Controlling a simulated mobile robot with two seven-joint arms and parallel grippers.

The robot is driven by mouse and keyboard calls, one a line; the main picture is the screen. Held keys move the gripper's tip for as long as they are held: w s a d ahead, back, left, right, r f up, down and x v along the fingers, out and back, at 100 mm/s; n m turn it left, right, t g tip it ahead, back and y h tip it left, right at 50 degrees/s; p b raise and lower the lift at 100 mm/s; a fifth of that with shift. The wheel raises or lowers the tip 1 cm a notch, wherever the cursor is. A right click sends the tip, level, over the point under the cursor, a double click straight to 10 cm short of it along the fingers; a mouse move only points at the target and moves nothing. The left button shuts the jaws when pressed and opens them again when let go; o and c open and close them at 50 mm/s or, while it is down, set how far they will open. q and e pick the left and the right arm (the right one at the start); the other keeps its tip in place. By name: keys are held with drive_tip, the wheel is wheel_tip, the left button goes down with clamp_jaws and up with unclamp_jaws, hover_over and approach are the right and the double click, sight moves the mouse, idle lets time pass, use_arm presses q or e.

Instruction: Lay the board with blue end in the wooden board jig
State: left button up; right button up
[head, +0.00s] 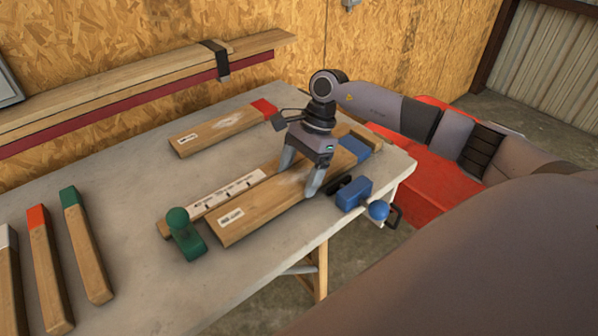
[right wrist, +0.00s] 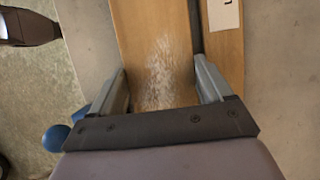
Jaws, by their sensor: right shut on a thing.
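The board with blue end (head: 262,208) lies along the wooden board jig (head: 164,229) near the table's front edge, its blue end (head: 354,148) at the right. The jig's white scale strip (head: 228,195) runs behind the board. My right gripper (head: 298,176) is over the board and shut on it, one finger on each long side. In the right wrist view the board (right wrist: 158,50) shows between the two fingers (right wrist: 165,85), with a pale scuffed patch. Whether the board rests fully down in the jig cannot be told. My left gripper is not in view.
A green knob (head: 180,222) stands at the jig's left end, and a blue clamp (head: 354,193) at the front right. A red-ended board (head: 215,130) lies behind. Boards with green (head: 88,250), red (head: 48,270) and white ends lie left. A red cabinet (head: 430,170) stands right.

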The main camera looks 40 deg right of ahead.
sight(309, 172)
drive_tip(key=shift+f, duration=0.3)
drive_tip(key=o, duration=1.2)
drive_tip(key=shift+r, duration=0.1)
drive_tip(key=shift+w+d+r+b, duration=0.1)
drive_tip(key=shift+d+r+b, duration=0.1)
drive_tip(key=shift+r+b, duration=0.1)
drive_tip(key=b+v, duration=0.1)
drive_tip(key=v, duration=0.5)
drive_tip(key=shift+r, duration=0.2)
drive_tip(key=shift+s, duration=0.2)
